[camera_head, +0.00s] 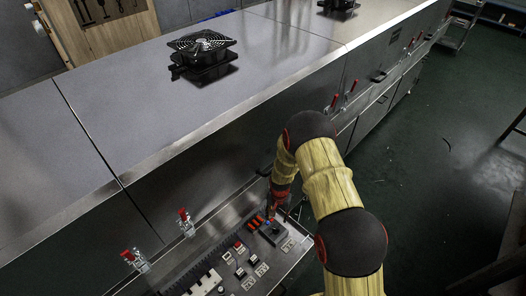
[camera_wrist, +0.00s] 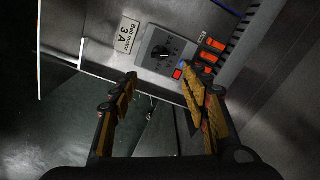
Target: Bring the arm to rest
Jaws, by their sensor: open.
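My arm (camera_head: 332,185) reaches down over the dryer's control panel (camera_head: 290,262) in the head view. My gripper shows in the wrist view (camera_wrist: 163,88), with its two fingers spread apart and nothing between them. Just beyond the fingertips is a grey dial box with a black knob (camera_wrist: 160,54). A plate reading "Belt motor 3 A" (camera_wrist: 127,35) is beside it. In the head view, my gripper's end is near the box and partly hidden by my arm.
Orange-red switches (camera_wrist: 212,46) stand close to the right finger. Red-handled clamps (camera_head: 186,222) project from the dryer's side. A black fan (camera_head: 201,52) sits on the metal top (camera_head: 120,75). Open green floor (camera_head: 440,200) lies to the right.

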